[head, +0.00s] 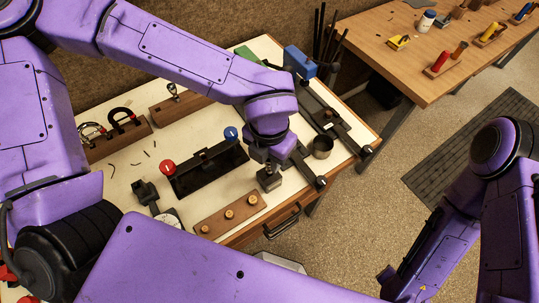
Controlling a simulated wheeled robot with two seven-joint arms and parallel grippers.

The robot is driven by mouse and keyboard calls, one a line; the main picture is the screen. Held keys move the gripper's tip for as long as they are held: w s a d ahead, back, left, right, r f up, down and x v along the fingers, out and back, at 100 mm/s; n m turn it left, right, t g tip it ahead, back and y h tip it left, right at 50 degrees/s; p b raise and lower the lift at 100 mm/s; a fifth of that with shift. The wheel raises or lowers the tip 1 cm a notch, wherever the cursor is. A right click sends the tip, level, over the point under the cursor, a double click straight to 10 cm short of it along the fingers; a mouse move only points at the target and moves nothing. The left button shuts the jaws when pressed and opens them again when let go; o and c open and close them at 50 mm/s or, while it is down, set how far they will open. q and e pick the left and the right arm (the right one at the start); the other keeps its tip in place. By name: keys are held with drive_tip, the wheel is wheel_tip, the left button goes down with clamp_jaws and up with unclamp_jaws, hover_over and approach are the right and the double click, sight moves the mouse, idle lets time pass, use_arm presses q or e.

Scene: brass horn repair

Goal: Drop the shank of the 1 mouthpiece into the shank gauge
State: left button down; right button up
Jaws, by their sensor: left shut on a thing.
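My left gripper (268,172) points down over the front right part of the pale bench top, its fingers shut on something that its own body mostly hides. I cannot make out whether that is a mouthpiece. A small silvery piece, perhaps a mouthpiece (173,90), stands on a wooden block at the back of the bench. A wooden strip with three brass fittings (230,214), perhaps the shank gauge, lies near the front edge, left of and nearer than my left gripper. My right arm is at the right over the floor, its gripper out of frame.
A black tray fixture (210,172) with red and blue knobs lies left of my gripper. A dark cup (322,147) and long black tools (330,115) lie to its right. A wooden bench (440,60) with small tools stands at the back right. Floor lies between.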

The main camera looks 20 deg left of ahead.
use_arm(q)
drive_tip(key=shift+f, duration=0.35)
idle(0.5)
drive_tip(key=c, duration=0.8)
unclamp_jaws()
wheel_tip(320, 180, up, 11)
drive_tip(key=shift+f+b, duration=0.2)
drive_tip(key=shift+b, duration=0.4)
